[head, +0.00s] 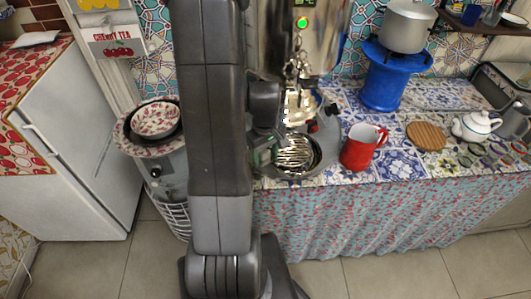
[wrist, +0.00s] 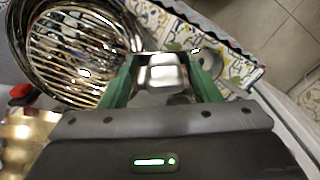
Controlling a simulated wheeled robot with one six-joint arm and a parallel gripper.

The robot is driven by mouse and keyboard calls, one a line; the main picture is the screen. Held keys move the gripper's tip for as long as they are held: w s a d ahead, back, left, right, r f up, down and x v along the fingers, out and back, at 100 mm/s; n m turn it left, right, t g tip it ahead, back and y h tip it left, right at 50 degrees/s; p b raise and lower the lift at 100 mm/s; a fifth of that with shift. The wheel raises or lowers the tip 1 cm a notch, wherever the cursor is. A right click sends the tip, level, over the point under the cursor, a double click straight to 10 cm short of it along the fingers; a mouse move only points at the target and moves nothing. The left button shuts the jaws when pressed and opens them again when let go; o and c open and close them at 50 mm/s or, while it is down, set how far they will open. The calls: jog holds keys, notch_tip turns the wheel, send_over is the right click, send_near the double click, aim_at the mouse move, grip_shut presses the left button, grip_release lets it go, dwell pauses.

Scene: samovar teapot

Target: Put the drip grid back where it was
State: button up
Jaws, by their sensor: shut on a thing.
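The drip grid (head: 294,153), a round silver slatted disc, is at the metal drip bowl (head: 318,160) under the samovar (head: 290,45). In the head view it looks tilted over the bowl; whether it touches the rim I cannot tell. In the wrist view the grid (wrist: 70,50) fills the upper left. My gripper (head: 270,152) is at the grid's left side, partly hidden by my arm. In the wrist view its green fingers (wrist: 165,70) are shut around a small silver piece, apparently the grid's tab; the join is not clear.
A red mug (head: 362,148) stands close right of the bowl. A blue stand (head: 383,85) with a pot, a wooden trivet (head: 427,136) and a white teapot (head: 474,125) are farther right. Patterned bowls (head: 156,119) stand left of my arm.

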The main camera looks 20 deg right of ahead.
jog(key=shift+f+b, duration=0.55)
jog(key=shift+f, duration=0.05)
jog(key=o, duration=1.1)
jog(key=shift+c, duration=0.2)
jog(key=shift+r, duration=0.2)
jog(key=shift+r+p, duration=0.25)
jog(key=shift+p, duration=0.2)
notch_tip(320, 180, up, 12)
jog(key=shift+r+p, duration=0.15)
jog(key=shift+p, duration=0.15)
